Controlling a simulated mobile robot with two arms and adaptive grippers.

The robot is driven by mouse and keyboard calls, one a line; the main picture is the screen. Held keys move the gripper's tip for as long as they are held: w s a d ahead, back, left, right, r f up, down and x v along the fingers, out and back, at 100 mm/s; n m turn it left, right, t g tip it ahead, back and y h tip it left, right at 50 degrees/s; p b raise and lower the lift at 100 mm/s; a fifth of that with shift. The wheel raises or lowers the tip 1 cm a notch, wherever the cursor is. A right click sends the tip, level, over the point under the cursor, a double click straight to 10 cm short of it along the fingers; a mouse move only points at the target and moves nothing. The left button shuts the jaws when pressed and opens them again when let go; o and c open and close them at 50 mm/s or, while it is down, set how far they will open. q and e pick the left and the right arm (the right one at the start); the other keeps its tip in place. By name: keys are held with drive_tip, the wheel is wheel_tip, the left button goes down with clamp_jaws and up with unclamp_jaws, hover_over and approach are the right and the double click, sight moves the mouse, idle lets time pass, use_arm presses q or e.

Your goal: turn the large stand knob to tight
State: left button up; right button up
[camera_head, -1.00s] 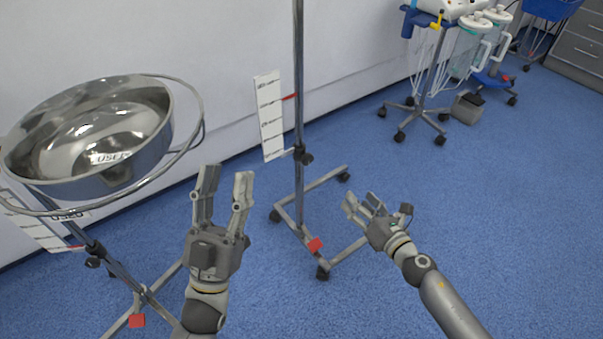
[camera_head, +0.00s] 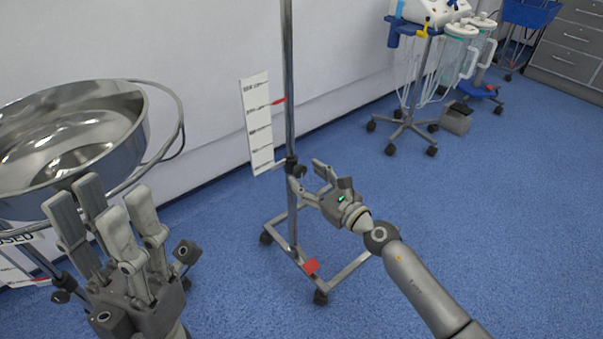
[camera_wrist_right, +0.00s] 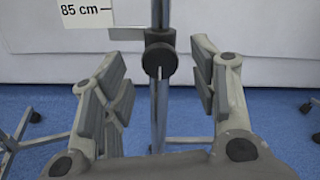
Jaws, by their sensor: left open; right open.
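The large stand knob (camera_head: 299,171) is a black knob on the upright metal pole (camera_head: 289,80) of the middle stand. In the right wrist view the round black knob (camera_wrist_right: 160,60) faces me on its collar. My right gripper (camera_head: 307,176) is open close in front of the knob. In the wrist view its fingers stand left and right of the knob with gaps on both sides, touching nothing. How far the knob lies ahead of the fingertips is hard to tell. My left gripper (camera_head: 103,207) is open and empty at the lower left, in front of the bowl stand.
A white height scale (camera_head: 257,122) hangs beside the pole; its 85 cm mark (camera_wrist_right: 86,12) shows in the wrist view. A steel bowl (camera_head: 60,140) stands left. Blue floor (camera_head: 480,220) is clear at right.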

sight(302, 173)
drive_tip(key=shift+x, duration=1.6)
drive_tip(key=c, duration=1)
drive_tip(key=shift+m+p, duration=0.3)
drive_tip(key=shift+m, duration=1.9)
drive_tip(key=o, duration=1)
